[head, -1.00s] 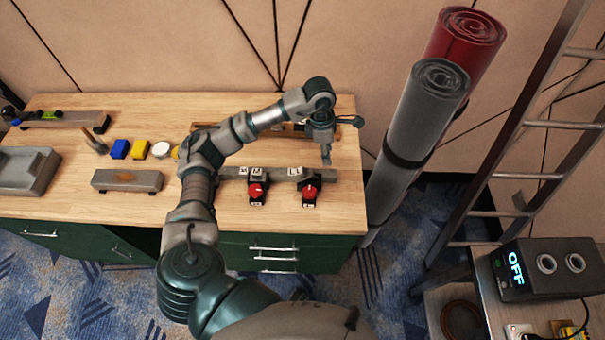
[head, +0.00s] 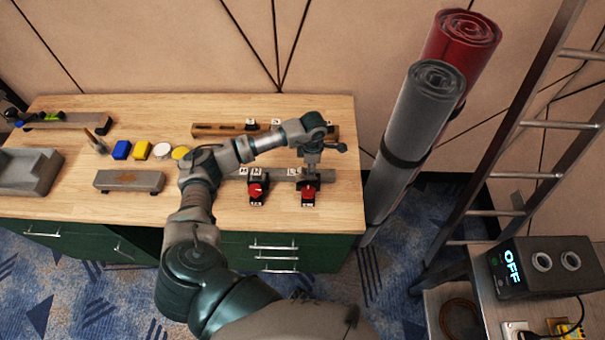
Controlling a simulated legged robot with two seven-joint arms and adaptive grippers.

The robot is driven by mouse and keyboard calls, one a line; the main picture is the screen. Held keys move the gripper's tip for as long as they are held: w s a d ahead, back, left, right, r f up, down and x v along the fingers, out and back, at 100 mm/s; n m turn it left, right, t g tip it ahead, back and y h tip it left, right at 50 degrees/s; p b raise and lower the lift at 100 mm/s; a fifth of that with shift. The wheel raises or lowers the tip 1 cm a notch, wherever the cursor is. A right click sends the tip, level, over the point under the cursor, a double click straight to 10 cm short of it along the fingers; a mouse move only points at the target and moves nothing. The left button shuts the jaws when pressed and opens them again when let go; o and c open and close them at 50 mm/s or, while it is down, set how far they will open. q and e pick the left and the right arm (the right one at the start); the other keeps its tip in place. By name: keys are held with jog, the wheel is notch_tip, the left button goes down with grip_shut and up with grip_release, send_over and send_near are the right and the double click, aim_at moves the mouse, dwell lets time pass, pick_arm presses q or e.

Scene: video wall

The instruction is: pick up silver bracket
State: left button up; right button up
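A long grey metal bar (head: 283,174), which looks like the silver bracket, lies across the right part of the wooden workbench in the head view. Two black clamps with red knobs sit at its front edge, the left clamp (head: 257,188) and the right clamp (head: 307,194). My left gripper (head: 309,178) points down over the bar's right part, just behind the right clamp. Its fingers are small and partly merge with the bar and clamp, so I cannot tell whether they are open or touching. My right gripper is not in view.
A wooden rail (head: 215,130) lies behind my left arm. Rolled mats (head: 420,110) and a ladder (head: 490,170) stand right of the workbench (head: 100,206).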

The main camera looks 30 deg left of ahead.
pick_arm(q)
jog(key=f, duration=0.2)
jog(key=shift+d+f, duration=0.25)
jog(key=shift+f, duration=0.5)
jog(key=shift+a, duration=0.35)
jog(key=c, duration=0.9)
jog(key=shift+d, duration=0.1)
grip_shut()
jog(key=shift+r, duration=0.2)
notch_tip(320, 180, up, 10)
jog(key=shift+f, duration=0.15)
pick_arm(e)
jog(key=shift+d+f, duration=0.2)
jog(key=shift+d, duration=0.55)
pick_arm(q)
jog(key=shift+b, duration=0.4)
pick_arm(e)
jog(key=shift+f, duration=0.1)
